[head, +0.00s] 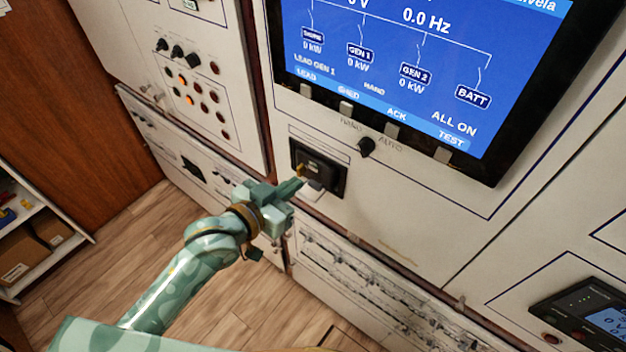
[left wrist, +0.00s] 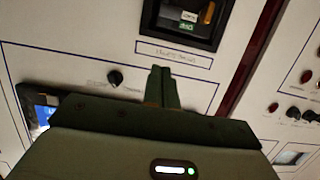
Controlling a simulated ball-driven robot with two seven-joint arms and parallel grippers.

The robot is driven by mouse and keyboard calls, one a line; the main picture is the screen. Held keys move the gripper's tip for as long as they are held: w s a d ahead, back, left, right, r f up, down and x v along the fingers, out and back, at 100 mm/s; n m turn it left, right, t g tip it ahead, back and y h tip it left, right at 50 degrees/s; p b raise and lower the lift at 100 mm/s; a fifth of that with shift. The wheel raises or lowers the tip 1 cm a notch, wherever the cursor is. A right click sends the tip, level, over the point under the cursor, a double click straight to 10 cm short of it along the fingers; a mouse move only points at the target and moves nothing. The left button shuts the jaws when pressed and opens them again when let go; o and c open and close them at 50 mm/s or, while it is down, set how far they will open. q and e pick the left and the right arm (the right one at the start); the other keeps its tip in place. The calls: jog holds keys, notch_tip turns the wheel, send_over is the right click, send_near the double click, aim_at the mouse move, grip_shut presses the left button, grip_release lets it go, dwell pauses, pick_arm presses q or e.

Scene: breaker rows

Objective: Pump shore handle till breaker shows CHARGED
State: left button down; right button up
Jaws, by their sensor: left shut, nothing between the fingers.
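The black breaker (head: 320,170) is set in the white panel below the big screen. It also shows at the top of the left wrist view (left wrist: 186,22), with a small green window and a pale window whose words are too small to read. A small yellowish part, perhaps the handle (head: 300,171), shows at its left side. My left gripper (head: 298,186) is shut and empty, with its fingertips just in front of the breaker's lower left. In the left wrist view its fingers (left wrist: 162,85) point at the panel below the breaker's label plate. My right gripper is out of view.
A blue screen (head: 400,70) with a row of grey buttons hangs above. A black rotary knob (head: 366,147) is close to the breaker's upper right. Knobs and lamps (head: 190,90) are on the left panel. A shelf with boxes (head: 25,250) stands at far left; wooden floor lies between.

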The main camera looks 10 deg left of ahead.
pick_arm(q)
send_over(327, 171)
jog(key=f+v, duration=0.1)
jog(key=v, duration=0.2)
jog(key=shift+s+a+f, duration=0.1)
jog(key=shift+s+f, duration=0.05)
jog(key=shift+f, duration=0.35)
jog(key=shift+s+f, duration=0.15)
jog(key=shift+f, duration=0.35)
jog(key=f, duration=0.2)
jog(key=s, duration=0.1)
jog(key=shift+s+a+f, duration=0.1)
jog(key=shift+a+f, duration=0.25)
jog(key=shift+f, duration=0.05)
jog(key=shift+s+a+f, duration=0.15)
jog(key=shift+s+f, duration=0.15)
jog(key=shift+f, duration=0.05)
